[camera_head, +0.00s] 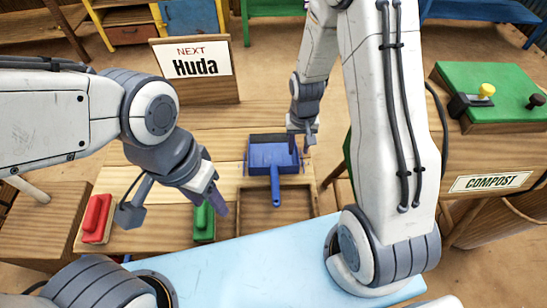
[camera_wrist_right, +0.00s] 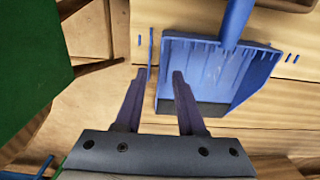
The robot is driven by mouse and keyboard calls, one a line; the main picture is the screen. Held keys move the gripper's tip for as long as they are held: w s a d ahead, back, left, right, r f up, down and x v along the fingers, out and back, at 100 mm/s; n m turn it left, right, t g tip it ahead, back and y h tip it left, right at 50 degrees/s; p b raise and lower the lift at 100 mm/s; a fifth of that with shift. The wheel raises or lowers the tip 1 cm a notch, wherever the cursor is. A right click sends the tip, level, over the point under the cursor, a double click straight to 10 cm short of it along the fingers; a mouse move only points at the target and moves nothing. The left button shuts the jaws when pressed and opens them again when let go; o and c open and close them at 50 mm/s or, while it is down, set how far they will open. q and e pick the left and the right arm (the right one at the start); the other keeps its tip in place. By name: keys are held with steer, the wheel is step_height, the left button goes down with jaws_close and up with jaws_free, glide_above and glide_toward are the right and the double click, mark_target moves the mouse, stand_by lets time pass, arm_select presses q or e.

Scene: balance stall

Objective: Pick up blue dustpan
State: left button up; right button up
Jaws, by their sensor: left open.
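The blue dustpan (camera_head: 270,156) lies on the wooden table, its handle pointing toward me over the rim of a shallow wooden tray. My right gripper (camera_head: 302,138) is at the dustpan's right side in the head view. In the right wrist view the dustpan (camera_wrist_right: 212,70) has its handle at the top. There my right gripper (camera_wrist_right: 160,76) is open, one finger outside the pan's side wall and one over the pan. Contact cannot be told. My left gripper (camera_head: 210,192) is open and empty, above the table left of the handle, near a green block-like item.
A red item (camera_head: 97,218) and the green item (camera_head: 204,222) lie on the table's left part. A "Huda" sign (camera_head: 194,62) stands behind. A light blue surface (camera_head: 230,265) is in front. A "COMPOST" stand (camera_head: 490,181) with a green top is at right.

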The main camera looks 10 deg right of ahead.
step_height(320, 180, down, 4)
steer(key=shift+r, duration=0.25)
jaws_close()
stand_by(1.3)
